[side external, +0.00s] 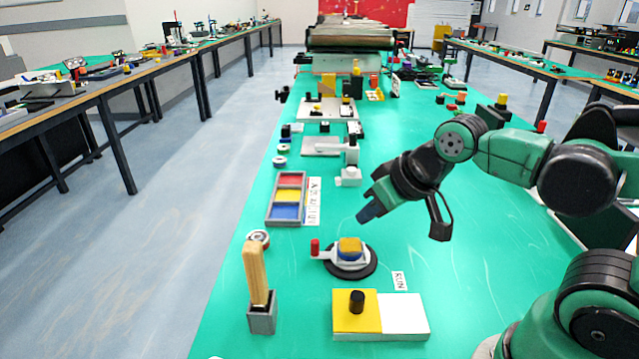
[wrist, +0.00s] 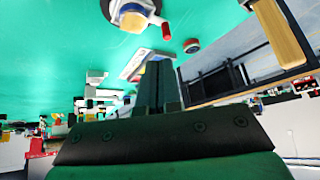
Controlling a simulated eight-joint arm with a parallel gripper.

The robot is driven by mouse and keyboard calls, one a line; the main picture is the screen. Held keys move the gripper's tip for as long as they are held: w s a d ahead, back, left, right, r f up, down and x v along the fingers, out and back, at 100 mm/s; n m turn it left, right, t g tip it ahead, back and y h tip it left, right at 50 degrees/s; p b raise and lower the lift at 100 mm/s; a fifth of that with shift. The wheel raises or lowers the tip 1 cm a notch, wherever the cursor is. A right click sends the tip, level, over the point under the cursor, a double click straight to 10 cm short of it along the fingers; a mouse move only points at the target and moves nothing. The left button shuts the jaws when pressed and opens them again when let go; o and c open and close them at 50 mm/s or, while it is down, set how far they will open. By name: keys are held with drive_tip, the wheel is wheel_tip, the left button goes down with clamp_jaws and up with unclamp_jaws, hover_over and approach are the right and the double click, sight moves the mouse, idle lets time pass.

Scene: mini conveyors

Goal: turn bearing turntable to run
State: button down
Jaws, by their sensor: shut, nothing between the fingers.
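The bearing turntable (side external: 370,264) is a round black base with a white arm on top that carries a yellow and blue block (side external: 350,249). A red knob (side external: 315,247) stands at the arm's left end. A RUN label (side external: 399,281) lies on the table to its right. The wrist view shows part of the turntable (wrist: 135,17) cut off at the top edge, with its red knob (wrist: 166,31). My gripper (side external: 368,213) is shut and empty, above and behind the turntable and apart from it. Its fingers (wrist: 155,75) are together in the wrist view.
A wooden handle (side external: 255,272) stands in a grey holder at front left. A yellow and white box (side external: 404,315) with a black knob is in front. A tray (side external: 287,199) of coloured compartments lies behind left. Green table (side external: 480,260) is bare to the turntable's right.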

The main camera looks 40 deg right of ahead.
drive_tip(key=shift+w+a+n, duration=0.1)
drive_tip(key=shift+n, duration=0.3)
